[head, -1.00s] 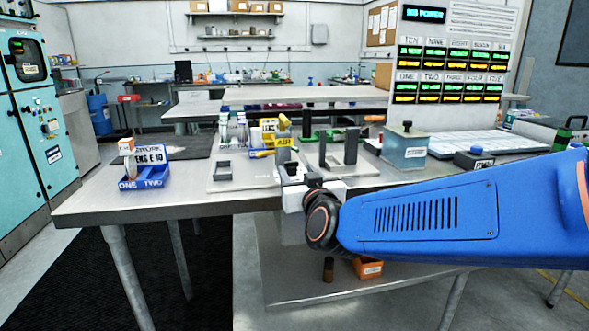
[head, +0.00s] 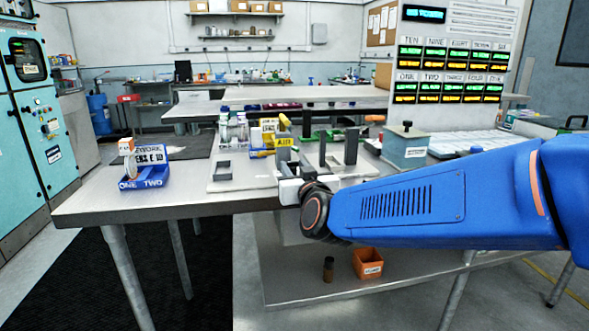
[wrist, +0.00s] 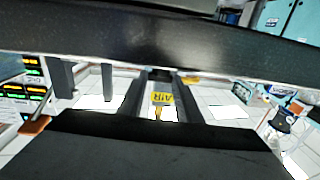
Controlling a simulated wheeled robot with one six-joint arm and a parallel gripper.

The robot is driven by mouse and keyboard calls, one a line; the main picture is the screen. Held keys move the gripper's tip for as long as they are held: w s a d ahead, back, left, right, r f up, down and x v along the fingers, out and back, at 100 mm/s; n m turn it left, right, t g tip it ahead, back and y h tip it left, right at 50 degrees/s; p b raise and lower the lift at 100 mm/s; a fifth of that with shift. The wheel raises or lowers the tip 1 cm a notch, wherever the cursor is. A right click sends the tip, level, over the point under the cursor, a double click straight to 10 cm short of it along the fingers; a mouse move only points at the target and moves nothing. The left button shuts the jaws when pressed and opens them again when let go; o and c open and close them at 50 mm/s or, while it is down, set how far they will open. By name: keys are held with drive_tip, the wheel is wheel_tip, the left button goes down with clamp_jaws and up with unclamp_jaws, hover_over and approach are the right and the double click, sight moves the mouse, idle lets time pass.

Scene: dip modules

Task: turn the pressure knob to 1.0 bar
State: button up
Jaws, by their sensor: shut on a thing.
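A yellow AIR sign (head: 284,141) stands on the light plate (head: 222,186) on the bench. It also shows in the wrist view (wrist: 162,98) between two dark uprights. My gripper (head: 284,184) is low over the plate's front edge, just in front of the AIR sign. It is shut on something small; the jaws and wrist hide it. The pressure knob is not clearly visible in either view and appears to be the thing between the jaws. No pressure reading or dial mark can be made out.
Dark posts (head: 350,146) stand right of the AIR sign. A grey-green box (head: 404,150) with a black knob is farther right. A blue tray (head: 143,183) sits at the left. An orange bin (head: 368,263) is on the lower shelf. Bare bench lies between tray and plate.

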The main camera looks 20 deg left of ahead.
drive_tip(key=shift+s+a+m+t+h, duration=0.2)
drive_tip(key=shift+m+t+h, duration=0.35)
drive_tip(key=shift+h, duration=0.25)
drive_tip(key=shift+a+m+t+h, duration=0.15)
drive_tip(key=shift+m+t+h, duration=0.15)
drive_tip(key=shift+m+h, duration=0.35)
drive_tip(key=shift+a+m+t+h, duration=0.15)
drive_tip(key=shift+m+t+h, duration=0.2)
drive_tip(key=shift+h, duration=0.5)
drive_tip(key=shift+s+a+m+t+h, duration=0.1)
drive_tip(key=shift+a+m+t+h, duration=0.15)
drive_tip(key=shift+m+h, duration=1.1)
drive_tip(key=shift+a+m+t+h, duration=0.2)
drive_tip(key=shift+m+h, duration=0.6)
drive_tip(key=shift+h, duration=1.35)
drive_tip(key=o, duration=1)
drive_tip(key=shift+o, duration=0.2)
drive_tip(key=s+a, duration=0.1)
drive_tip(key=s, duration=1.6)
drive_tip(key=shift+s, duration=0.15)
